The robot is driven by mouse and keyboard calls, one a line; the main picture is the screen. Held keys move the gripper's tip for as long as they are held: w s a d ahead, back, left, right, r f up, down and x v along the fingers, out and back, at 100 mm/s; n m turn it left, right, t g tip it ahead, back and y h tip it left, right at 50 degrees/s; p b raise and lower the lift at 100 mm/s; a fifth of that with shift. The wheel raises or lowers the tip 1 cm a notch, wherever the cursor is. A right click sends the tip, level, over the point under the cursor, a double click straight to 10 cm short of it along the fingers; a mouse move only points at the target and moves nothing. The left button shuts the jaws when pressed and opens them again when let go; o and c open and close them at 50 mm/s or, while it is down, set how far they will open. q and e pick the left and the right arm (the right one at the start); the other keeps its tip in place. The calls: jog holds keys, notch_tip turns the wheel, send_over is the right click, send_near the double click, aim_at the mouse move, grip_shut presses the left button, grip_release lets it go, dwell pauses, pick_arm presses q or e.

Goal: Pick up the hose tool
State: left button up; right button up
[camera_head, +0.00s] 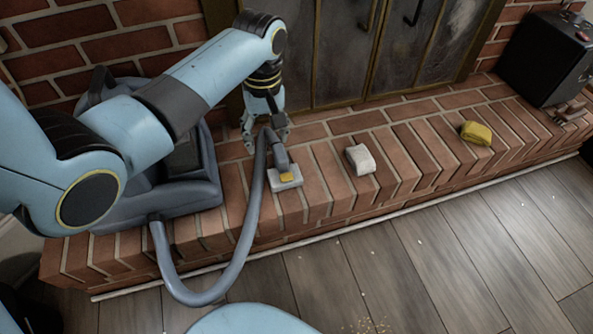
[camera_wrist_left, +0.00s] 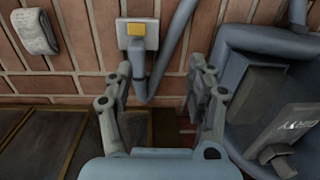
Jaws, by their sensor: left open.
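The hose tool (camera_head: 285,174) has a grey neck, a flat pale head and a yellow patch. It lies on the brick hearth, and its grey hose (camera_head: 190,297) loops over the front edge to a bulky blue-grey vacuum (camera_head: 190,195). My left gripper (camera_head: 265,138) is open and empty, at the rear end of the tool. In the left wrist view, the tool (camera_wrist_left: 138,32) is at upper centre, with its neck and hose bend showing between the open fingers of my left gripper (camera_wrist_left: 160,75). Whether they touch is unclear. My right gripper is not in view.
A folded white cloth (camera_head: 360,159) and a yellow cloth (camera_head: 477,132) lie to the right on the hearth. A black box (camera_head: 548,57) stands at far right. Glass fireplace doors (camera_head: 345,55) are behind. The wooden floor (camera_head: 430,255) in front is mostly clear, with small crumbs.

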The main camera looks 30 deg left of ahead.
pick_arm(q)
jog(key=b, duration=0.3)
send_near(282, 157)
jog(key=shift+s+a+t, duration=0.15)
jog(key=shift+s+t, duration=0.25)
jog(key=shift+s, duration=0.1)
notch_tip(282, 157, down, 5)
jog(key=b, duration=0.3)
jog(key=shift+w+f, duration=0.1)
jog(key=shift+f, duration=0.2)
notch_tip(282, 157, down, 3)
jog(key=b, duration=0.3)
jog(key=shift+r, duration=0.1)
jog(key=shift+f+b, duration=0.5)
jog(key=shift+f, duration=0.1)
jog(key=shift+f+b, duration=0.35)
jog(key=shift+f, duration=0.15)
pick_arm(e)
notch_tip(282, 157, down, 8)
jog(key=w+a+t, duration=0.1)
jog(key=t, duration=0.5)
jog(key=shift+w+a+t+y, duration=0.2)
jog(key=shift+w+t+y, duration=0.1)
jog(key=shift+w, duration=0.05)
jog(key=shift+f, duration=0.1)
pick_arm(q)
grip_shut()
